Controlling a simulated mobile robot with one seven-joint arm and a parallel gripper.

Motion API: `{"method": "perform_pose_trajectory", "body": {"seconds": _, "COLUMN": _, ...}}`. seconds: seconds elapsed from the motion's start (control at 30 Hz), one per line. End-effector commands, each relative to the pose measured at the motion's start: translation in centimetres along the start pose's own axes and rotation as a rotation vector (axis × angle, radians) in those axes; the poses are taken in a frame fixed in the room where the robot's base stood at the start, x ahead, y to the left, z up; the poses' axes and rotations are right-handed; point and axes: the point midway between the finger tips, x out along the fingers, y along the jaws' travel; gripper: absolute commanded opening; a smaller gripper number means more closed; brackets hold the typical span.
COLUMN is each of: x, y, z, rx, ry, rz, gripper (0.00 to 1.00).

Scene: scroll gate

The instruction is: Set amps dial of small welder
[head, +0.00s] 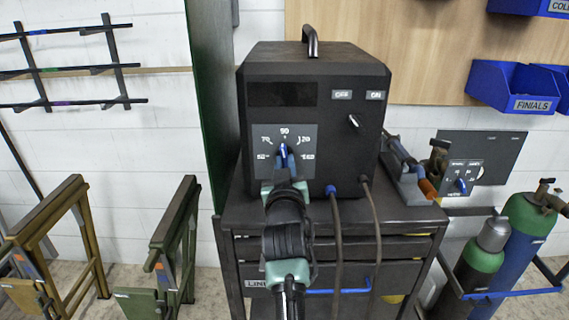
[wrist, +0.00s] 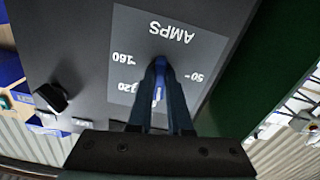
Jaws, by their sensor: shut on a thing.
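The small welder (head: 345,160) is a black box with a top handle, standing on a dark drawer cart. Its grey amps panel (head: 312,170) has numbers around a blue dial knob (head: 284,150); 90 is at the top, with 70 on its left and 120 on its right. The knob appears to point up, roughly toward 90. My gripper (head: 282,166) is in front of the dial and shut on the knob. In the wrist view the panel (wrist: 190,60) shows upside down, and my fingers (wrist: 160,75) hide much of the knob (wrist: 160,65).
A black switch (head: 353,121) sits below OFF and ON labels on the welder. Two cables hang from its lower front. The cart (head: 400,225) carries torch parts at right. Gas cylinders (head: 515,240) stand at far right. A green panel edge (head: 210,100) stands close at left.

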Motion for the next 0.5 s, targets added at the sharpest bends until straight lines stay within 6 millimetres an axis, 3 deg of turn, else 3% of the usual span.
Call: {"method": "perform_pose_trajectory", "body": {"seconds": 0.5, "x": 0.01, "y": 0.31, "z": -0.08, "rx": -0.465, "ry": -0.003, "rz": 0.000, "gripper": 0.00}}
